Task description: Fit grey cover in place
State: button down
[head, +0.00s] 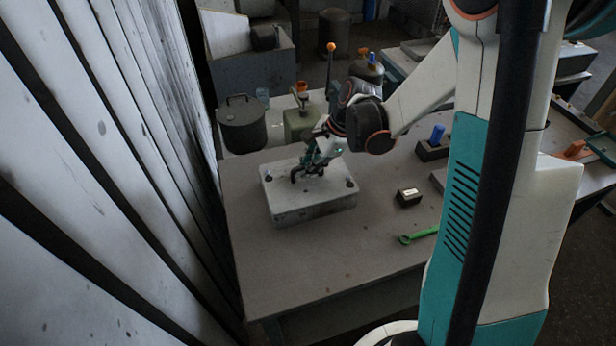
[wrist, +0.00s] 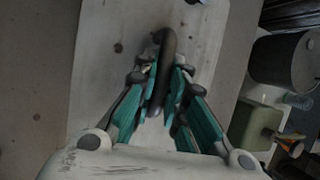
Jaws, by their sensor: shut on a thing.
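The grey cover (head: 330,192) is the pale top of a low box-shaped housing (head: 318,208) on the table. It carries a dark bar handle (head: 296,175) and dark knobs near its corners. In the wrist view the cover (wrist: 110,80) fills the middle, and the handle (wrist: 163,65) stands between my fingers. My gripper (head: 314,167) is above the cover, shut on the handle; it also shows in the wrist view (wrist: 160,82). I cannot tell whether the cover sits flush on the housing, as the seam is too small to see.
A small dark block with a pale top (head: 408,197) and a green wrench (head: 418,236) lie right of the housing. A lidded pot (head: 241,124) and an olive canister (head: 300,125) stand behind. A slatted wall (head: 110,150) is close on the left. The front tabletop is clear.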

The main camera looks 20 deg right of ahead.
jog(key=shift+s+d+f, duration=0.1)
jog(key=shift+d+f, duration=0.05)
jog(key=shift+f, duration=0.15)
jog(key=c, duration=1.5)
grip_release()
jog(key=shift+c, duration=0.2)
jog(key=o, duration=0.5)
jog(key=shift+r, duration=0.1)
jog(key=shift+r+p, duration=2.5)
jog(key=shift+r, duration=1.5)
